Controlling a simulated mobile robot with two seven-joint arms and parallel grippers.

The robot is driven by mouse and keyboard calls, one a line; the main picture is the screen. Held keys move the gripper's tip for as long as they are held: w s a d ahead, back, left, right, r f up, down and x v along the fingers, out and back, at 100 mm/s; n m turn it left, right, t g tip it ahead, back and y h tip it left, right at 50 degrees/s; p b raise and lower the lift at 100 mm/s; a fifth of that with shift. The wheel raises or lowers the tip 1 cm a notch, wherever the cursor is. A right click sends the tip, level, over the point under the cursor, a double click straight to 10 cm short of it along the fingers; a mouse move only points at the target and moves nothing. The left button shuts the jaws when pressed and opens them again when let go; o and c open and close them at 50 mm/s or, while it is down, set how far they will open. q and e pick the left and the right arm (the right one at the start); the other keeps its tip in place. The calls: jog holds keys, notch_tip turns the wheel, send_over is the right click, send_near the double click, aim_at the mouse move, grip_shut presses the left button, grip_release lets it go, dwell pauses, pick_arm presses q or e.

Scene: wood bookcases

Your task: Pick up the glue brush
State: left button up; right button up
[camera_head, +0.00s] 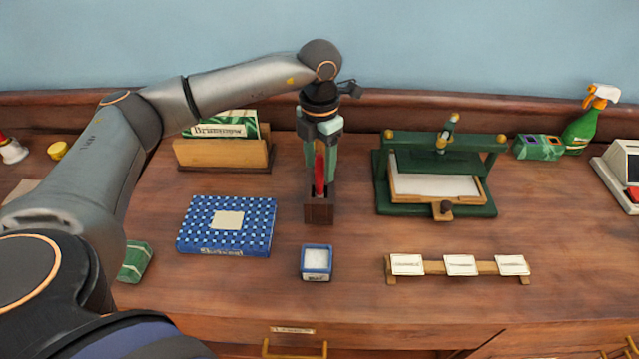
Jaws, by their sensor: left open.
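The glue brush (319,175) looks like a red upright handle standing in a small dark wooden holder (319,209) near the middle of the desk. My left gripper (320,168) points straight down above the holder, with its fingers around the red handle's upper part. The gripper is open, and I cannot tell whether a finger touches the handle. The brush's lower end is hidden inside the holder. My right gripper is not in the view.
A green press (440,211) stands right of the holder. A blue patterned book (195,232) lies left, with a wooden card box (222,155) behind it. A small blue box (317,276) and a card rack (433,268) are in front. Bare desk lies between them.

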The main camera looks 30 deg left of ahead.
pick_arm(q)
grip_shut()
dwell(0.3)
dwell(0.4)
